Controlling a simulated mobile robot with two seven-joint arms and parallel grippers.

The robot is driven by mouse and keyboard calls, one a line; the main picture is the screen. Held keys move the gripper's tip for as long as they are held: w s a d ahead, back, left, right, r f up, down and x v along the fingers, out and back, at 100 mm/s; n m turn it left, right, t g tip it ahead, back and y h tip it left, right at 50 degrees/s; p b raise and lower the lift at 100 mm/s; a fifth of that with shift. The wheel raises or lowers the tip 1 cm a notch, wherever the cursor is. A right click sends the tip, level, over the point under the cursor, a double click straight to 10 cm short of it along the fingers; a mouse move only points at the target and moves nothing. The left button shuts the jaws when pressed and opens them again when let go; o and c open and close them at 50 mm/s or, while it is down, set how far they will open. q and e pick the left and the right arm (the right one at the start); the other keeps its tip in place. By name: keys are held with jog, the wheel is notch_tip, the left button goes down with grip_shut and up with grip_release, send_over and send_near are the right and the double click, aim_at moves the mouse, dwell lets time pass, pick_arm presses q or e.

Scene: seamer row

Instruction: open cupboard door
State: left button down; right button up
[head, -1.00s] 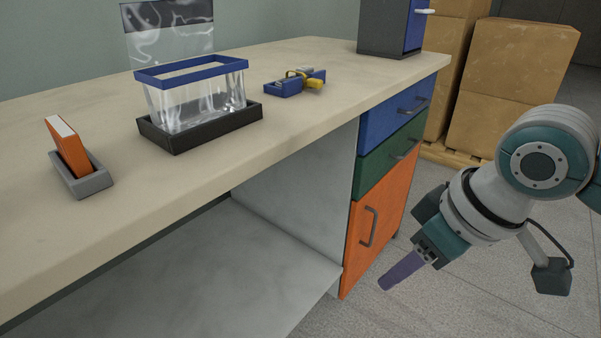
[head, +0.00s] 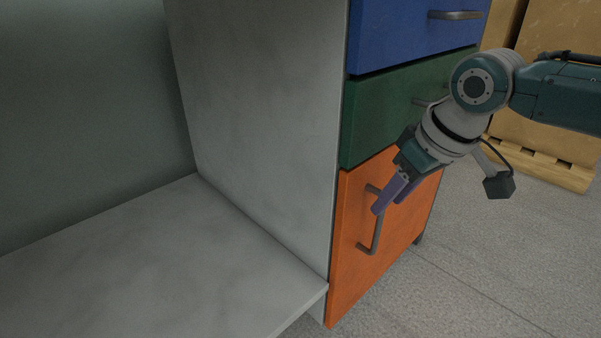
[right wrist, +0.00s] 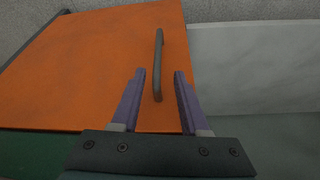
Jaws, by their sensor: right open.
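The orange cupboard door (head: 400,225) is shut, below a green drawer and a blue drawer. Its dark vertical bar handle (head: 376,235) is near the door's left edge in the head view. My right gripper (head: 383,205) is at the upper part of the handle, hiding a bit of it. In the right wrist view the open fingers (right wrist: 156,80) are on either side of the handle (right wrist: 158,65), with gaps showing on both sides. The fingers are not closed on it. My left gripper is not in view.
The green drawer (head: 395,110) and the blue drawer (head: 400,35) have bar handles above the door. A grey side panel (head: 260,110) and a low grey shelf (head: 160,270) are to the left. A wooden pallet (head: 540,160) stands behind at right. Floor in front is clear.

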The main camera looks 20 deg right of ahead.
jog(key=b+x, duration=0.3)
jog(key=x, duration=0.2)
jog(key=shift+d, duration=0.1)
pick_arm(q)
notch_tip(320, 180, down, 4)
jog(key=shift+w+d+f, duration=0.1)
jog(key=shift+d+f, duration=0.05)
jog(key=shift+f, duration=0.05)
pick_arm(e)
jog(key=shift+w, duration=0.1)
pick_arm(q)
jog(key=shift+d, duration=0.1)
pick_arm(e)
jog(key=shift+r, duration=0.1)
jog(key=shift+c, duration=0.7)
grip_shut()
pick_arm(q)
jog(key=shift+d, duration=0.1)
